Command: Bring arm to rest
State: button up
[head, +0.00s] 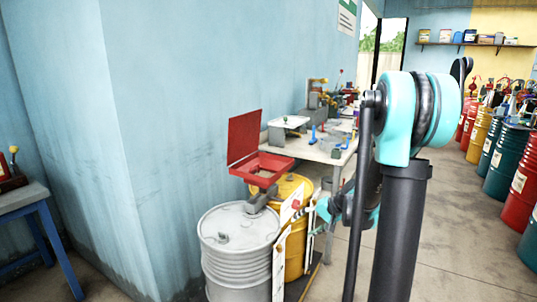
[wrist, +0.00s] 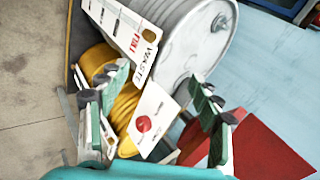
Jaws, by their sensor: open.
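My gripper (wrist: 160,82) is open in the wrist view, with its two teal fingers apart and dark pads showing. No object is held between them. Behind the fingers are a yellow drum (wrist: 128,105), a light grey drum (wrist: 195,45) and white printed cards (wrist: 148,122). In the head view my teal and dark arm stands upright in front of the camera at the right of centre. It hides much of what is behind it, and the gripper is only partly seen low beside the yellow drum (head: 293,188).
The grey drum (head: 238,246) stands beside the yellow one, with an open red box (head: 262,165) above them. A cluttered workbench (head: 318,150) is behind. A blue-legged table (head: 30,198) is at left. Coloured drums (head: 508,160) line the right, with clear floor (head: 460,235) before them.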

jog(key=s+d+f+n+h, duration=0.1)
jog(key=s+d+n+h, duration=0.1)
jog(key=s, duration=1)
jog(key=s+d+f+n+h, duration=0.2)
jog(key=s+h, duration=0.3)
jog(key=s, duration=0.7)
jog(key=shift+s+d, duration=0.2)
jog(key=shift+d, duration=0.5)
jog(key=shift+f, duration=0.1)
dwell(3.6)
